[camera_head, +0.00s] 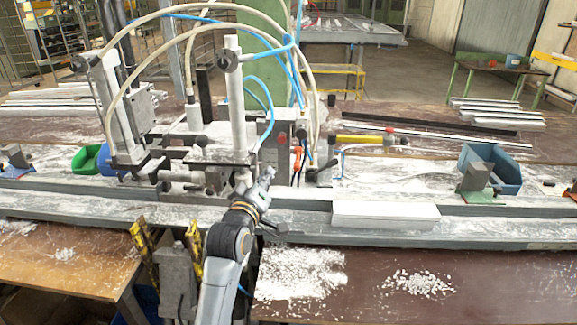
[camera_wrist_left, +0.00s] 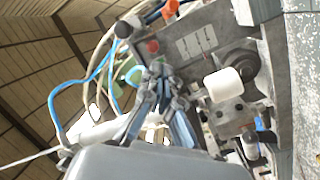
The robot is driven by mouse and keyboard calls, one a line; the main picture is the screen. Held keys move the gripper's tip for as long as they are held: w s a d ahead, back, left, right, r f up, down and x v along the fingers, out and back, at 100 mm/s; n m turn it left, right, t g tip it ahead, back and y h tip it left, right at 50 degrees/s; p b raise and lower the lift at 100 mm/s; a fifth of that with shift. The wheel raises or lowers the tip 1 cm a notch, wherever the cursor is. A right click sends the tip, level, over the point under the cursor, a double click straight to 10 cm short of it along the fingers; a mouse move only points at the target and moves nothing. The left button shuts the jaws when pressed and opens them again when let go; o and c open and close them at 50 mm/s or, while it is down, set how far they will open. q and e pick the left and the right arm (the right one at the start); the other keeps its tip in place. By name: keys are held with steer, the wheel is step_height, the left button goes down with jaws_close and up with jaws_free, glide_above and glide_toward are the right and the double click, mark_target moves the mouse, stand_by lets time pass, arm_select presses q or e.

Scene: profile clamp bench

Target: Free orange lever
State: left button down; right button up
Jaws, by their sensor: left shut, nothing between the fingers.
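The orange lever (camera_head: 297,158) stands on the right side of the grey clamp unit (camera_head: 270,150) in the head view. In the left wrist view an orange piece, probably the same lever (camera_wrist_left: 171,9), shows at the top edge, partly cut off. My left gripper (camera_head: 268,174) is in front of the clamp, left of and below the lever, and apart from it. In the left wrist view its fingers (camera_wrist_left: 160,74) are together and empty, with the orange piece beyond the tips. My right gripper is in neither view.
A red button (camera_wrist_left: 153,46), a black knob (camera_wrist_left: 123,30) and a white roller (camera_wrist_left: 223,83) are close around the fingers. Blue hoses (camera_head: 268,98) hang over the clamp. A white block (camera_head: 386,215) lies on the rail to the right. A blue bin (camera_head: 497,166) stands farther right.

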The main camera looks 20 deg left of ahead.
arm_select(q)
steer(key=p, duration=0.2)
glide_toward(298, 158)
steer(key=w+a+r, duration=0.3)
steer(key=a+r, duration=0.1)
steer(key=d+f, duration=0.1)
steer(key=w+d+f+p, duration=0.1)
steer(key=f, duration=0.1)
steer(key=shift+d+f, duration=0.15)
